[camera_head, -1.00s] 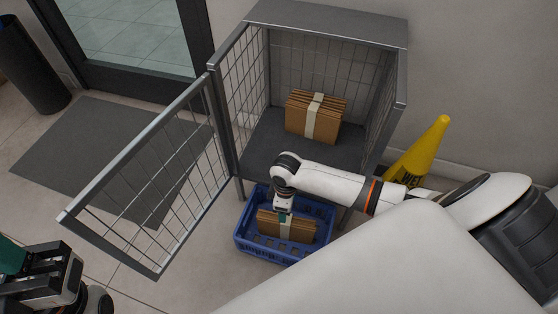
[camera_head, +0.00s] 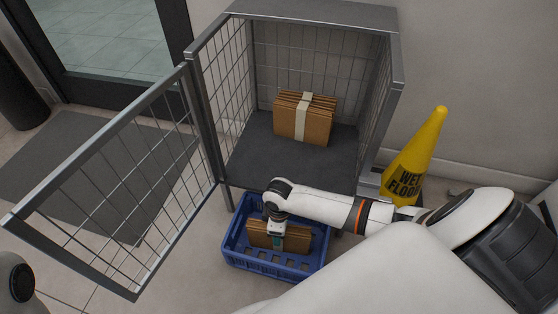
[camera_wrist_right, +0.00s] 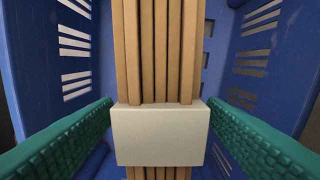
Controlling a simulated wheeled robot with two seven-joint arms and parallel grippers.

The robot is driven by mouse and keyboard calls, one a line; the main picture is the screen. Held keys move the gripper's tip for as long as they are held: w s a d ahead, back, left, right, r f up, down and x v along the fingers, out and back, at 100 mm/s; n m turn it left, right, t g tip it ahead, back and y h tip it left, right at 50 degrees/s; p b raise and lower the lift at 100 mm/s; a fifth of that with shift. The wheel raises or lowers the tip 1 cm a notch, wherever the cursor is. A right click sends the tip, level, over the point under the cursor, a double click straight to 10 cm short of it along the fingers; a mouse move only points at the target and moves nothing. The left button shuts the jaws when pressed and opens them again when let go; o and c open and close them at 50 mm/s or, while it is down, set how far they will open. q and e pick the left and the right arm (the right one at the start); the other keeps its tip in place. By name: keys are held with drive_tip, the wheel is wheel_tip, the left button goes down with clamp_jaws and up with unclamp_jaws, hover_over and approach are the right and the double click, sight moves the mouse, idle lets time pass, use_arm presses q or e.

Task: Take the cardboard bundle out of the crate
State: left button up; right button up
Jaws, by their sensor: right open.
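The cardboard bundle (camera_head: 292,240) stands on edge inside the blue crate (camera_head: 300,274) on the floor, below the wire cage. It is several brown sheets wrapped with a pale band. In the right wrist view the bundle (camera_wrist_right: 160,50) runs down the middle, its white band (camera_wrist_right: 160,134) near the bottom. My right gripper (camera_head: 277,239) reaches down into the crate at the bundle. Its green finger pads (camera_wrist_right: 160,140) are open, one on each side of the band, with gaps between. My left gripper is out of view.
A second cardboard bundle (camera_head: 304,118) stands on the floor panel of the wire cage (camera_head: 250,160). The cage door (camera_head: 110,200) hangs open to the left. A yellow wet-floor cone (camera_head: 415,160) stands to the right. A dark mat (camera_head: 60,165) lies at left.

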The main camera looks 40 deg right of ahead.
drive_tip(key=shift+f, duration=0.3)
clamp_jaws()
drive_tip(key=shift+r, duration=0.15)
